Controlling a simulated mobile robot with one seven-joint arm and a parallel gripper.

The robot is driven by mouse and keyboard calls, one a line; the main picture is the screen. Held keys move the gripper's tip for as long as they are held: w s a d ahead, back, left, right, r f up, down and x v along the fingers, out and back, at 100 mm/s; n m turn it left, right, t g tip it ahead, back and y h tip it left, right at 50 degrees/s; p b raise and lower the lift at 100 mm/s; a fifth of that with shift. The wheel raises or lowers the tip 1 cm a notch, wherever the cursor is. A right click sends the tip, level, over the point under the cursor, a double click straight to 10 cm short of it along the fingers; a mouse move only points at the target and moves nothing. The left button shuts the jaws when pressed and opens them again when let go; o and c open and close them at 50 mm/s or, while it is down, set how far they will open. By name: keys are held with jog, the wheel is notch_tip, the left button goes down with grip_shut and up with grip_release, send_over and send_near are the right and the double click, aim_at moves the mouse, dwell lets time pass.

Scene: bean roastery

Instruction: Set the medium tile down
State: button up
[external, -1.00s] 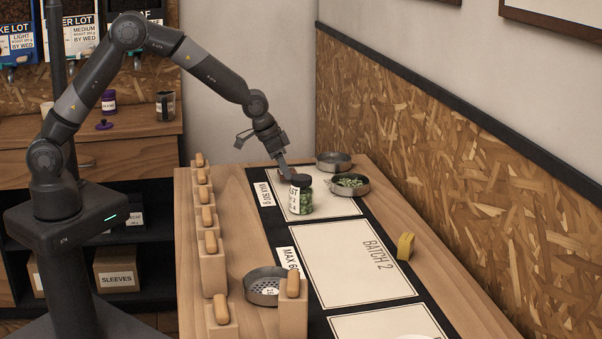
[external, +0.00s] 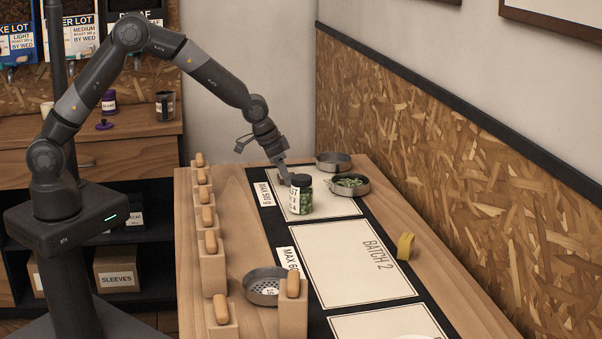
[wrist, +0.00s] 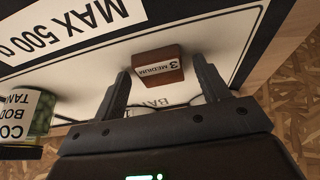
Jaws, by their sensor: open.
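The medium tile (wrist: 158,66) is a small reddish-brown block with a white label reading "3 MEDIUM" in the wrist view. It rests on the white batch card (wrist: 215,40), between and just beyond my fingertips. My gripper (wrist: 160,72) is open, with one finger on each side of the tile and a visible gap at the sides. In the external view my gripper (external: 286,178) is low over the far card (external: 330,205), beside a jar. I cannot make out the tile there.
A jar of green beans (external: 301,198) stands right beside my gripper. Two round metal tins stand behind it, one empty (external: 333,160) and one with green beans (external: 349,186). A yellow block (external: 405,246) is at the right. The middle card (external: 350,265) is clear.

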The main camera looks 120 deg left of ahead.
jog(key=v, duration=1.2)
jog(key=shift+r, duration=0.1)
jog(key=s+d+r+m+t, duration=0.1)
jog(key=d+r, duration=0.3)
jog(key=d, duration=0.5)
jog(key=s+d+r+m+h, duration=0.15)
jog(key=d+r, duration=0.25)
jog(key=d, duration=0.5)
jog(key=s+d+r+m+t, duration=0.15)
jog(key=d+r, duration=0.25)
jog(key=d, duration=0.5)
jog(key=s+d+m+h, duration=0.1)
jog(key=s+d+m, duration=0.4)
jog(key=s+d, duration=1.2)
jog(key=shift+d+f+h, duration=0.2)
jog(key=shift+f+h, duration=0.15)
jog(key=shift+f, duration=0.05)
